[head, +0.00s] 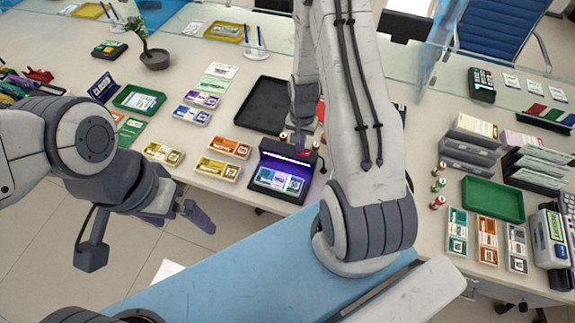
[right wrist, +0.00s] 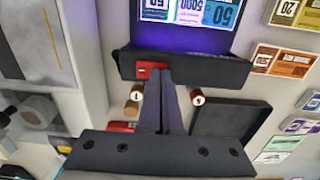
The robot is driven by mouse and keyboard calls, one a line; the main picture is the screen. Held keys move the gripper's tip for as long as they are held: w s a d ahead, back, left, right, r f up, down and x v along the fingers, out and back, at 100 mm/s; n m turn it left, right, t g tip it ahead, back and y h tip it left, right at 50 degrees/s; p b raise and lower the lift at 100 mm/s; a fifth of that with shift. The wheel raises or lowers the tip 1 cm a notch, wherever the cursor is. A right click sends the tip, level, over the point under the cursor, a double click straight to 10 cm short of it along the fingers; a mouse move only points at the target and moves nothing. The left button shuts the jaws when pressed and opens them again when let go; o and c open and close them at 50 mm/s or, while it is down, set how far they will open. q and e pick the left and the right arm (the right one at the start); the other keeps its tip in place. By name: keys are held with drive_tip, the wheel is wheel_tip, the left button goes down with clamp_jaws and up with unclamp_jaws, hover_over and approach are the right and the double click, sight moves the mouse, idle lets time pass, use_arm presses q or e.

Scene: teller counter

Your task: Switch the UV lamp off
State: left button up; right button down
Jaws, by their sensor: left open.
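The UV lamp (head: 259,189) is a dark box at the counter's front edge, with a purple glow on the banknotes (head: 281,180) under its hood. In the right wrist view its dark hood (right wrist: 215,70) carries a small red switch (right wrist: 146,73); the glow is lit. My right gripper (right wrist: 163,72) has its fingers together and empty, tips right beside the red switch; contact cannot be told. In the head view the right gripper (head: 299,138) is over the lamp's back, partly hidden by my arm. My left gripper (head: 158,222) is open and empty, left of the lamp and off the counter.
A black tray (head: 250,118) lies behind the lamp. Small stamps (right wrist: 134,98) stand close to my right fingers. Banknote trays (head: 218,170) lie left of the lamp. A green tray (head: 492,200) and card racks (head: 470,148) are on the right.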

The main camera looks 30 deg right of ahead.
drive_tip(key=shift+r+p, duration=2.85)
drive_tip(key=shift+r, duration=0.65)
use_arm(q)
wheel_tip(320, 180, up, 6)
drive_tip(key=shift+f, duration=0.25)
use_arm(e)
drive_tip(key=shift+f, duration=0.1)
